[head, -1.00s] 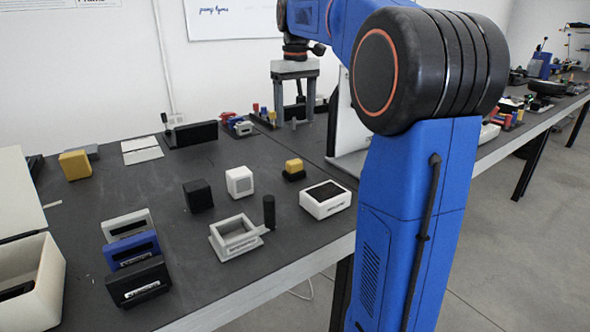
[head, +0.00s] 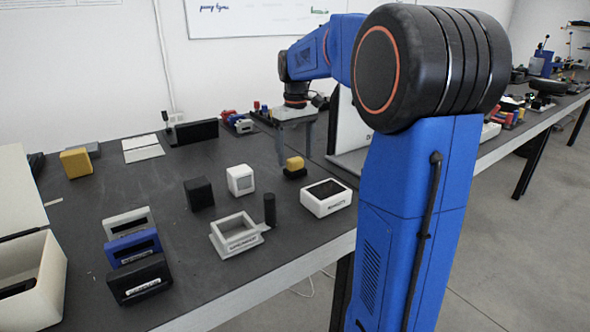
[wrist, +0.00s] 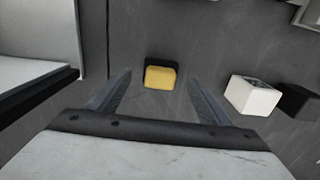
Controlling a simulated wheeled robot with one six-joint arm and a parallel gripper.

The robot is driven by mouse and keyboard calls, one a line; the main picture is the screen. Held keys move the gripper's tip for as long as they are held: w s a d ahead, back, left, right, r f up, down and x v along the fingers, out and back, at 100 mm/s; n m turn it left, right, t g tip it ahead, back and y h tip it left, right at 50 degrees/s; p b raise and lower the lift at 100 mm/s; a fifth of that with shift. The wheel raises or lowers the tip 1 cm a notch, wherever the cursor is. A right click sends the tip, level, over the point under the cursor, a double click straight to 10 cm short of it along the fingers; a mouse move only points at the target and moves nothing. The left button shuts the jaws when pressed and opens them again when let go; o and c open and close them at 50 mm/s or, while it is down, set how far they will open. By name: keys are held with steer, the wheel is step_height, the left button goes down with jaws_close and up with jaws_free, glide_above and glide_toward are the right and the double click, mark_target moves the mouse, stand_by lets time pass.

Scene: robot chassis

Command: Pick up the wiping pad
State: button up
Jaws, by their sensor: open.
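A small yellow pad with a black base, which looks like the wiping pad (head: 294,166), sits on the dark table. In the wrist view the yellow pad (wrist: 160,77) lies between the two fingertips, with dark base showing at its far edge. My gripper (head: 294,152) points down above and around the pad's place, its fingers apart and empty. In the wrist view the open fingers of my gripper (wrist: 160,84) stand on either side of the pad, with gaps. I cannot tell how high above the table the fingertips are.
A white cube (head: 240,180) and a black cube (head: 199,193) stand left of the pad. A white box (head: 325,198) with a dark top and a black cylinder (head: 269,210) stand nearer the front edge. A white panel (head: 352,135) rises to the right. Another yellow block (head: 76,163) is far left.

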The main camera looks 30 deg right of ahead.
mark_target(295, 159)
step_height(295, 159, down, 4)
steer(key=shift+w+f, duration=0.1)
steer(key=c, duration=1.1)
steer(key=shift+c, duration=0.2)
steer(key=shift+r, duration=0.2)
step_height(295, 159, up, 10)
steer(key=shift+f, duration=0.1)
